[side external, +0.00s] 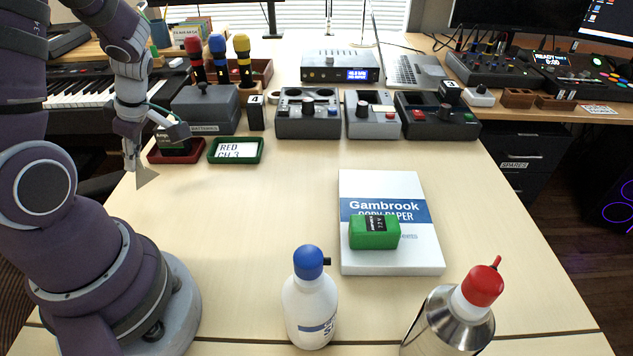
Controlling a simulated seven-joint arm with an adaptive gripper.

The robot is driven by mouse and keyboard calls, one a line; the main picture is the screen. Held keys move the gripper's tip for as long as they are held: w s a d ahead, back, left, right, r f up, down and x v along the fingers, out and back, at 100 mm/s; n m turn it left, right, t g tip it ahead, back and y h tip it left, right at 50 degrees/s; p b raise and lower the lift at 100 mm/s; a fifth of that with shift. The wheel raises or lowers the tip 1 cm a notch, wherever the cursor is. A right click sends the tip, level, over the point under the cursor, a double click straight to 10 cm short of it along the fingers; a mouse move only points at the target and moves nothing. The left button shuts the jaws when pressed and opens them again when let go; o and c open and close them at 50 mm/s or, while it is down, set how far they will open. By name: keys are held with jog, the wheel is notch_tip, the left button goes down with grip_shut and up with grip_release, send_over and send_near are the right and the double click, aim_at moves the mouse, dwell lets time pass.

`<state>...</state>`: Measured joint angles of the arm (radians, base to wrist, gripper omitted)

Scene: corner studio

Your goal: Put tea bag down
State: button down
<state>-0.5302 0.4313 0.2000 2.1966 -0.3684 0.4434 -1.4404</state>
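My gripper (132,158) is at the left of the side external view, above the table's left edge and pointing down. A small beige-grey triangular tea bag (147,175) shows at its fingertips. The gripper appears shut on it, though the fingers are small and seen edge-on. The tea bag seems to hang above the table, to the front left of a red tray (158,157).
A green tray (248,157) with a card marked RED CH 3 is right of the red one. Control boxes (308,118) line the back. A paper pack (365,185) carries a green box (374,234). Two bottles (309,305) (450,320) stand in front. The table's left-middle is clear.

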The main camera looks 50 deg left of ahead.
aim_at(143, 169)
notch_tip(143, 169, down, 5)
jog(key=shift+r, duration=0.1)
jog(key=c, duration=1.2)
grip_release()
jog(key=shift+c, duration=0.2)
jog(key=v, duration=1.2)
jog(key=w+d+r+m+t+h, duration=0.1)
jog(key=d+r+m+t+h, duration=0.1)
jog(key=d+m, duration=0.6)
jog(key=w+d+r+m+t+h, duration=0.2)
jog(key=d+r+m+t, duration=0.3)
jog(key=m, duration=1.3)
jog(key=d+t, duration=0.1)
jog(key=d, duration=0.3)
jog(key=shift+m, duration=0.4)
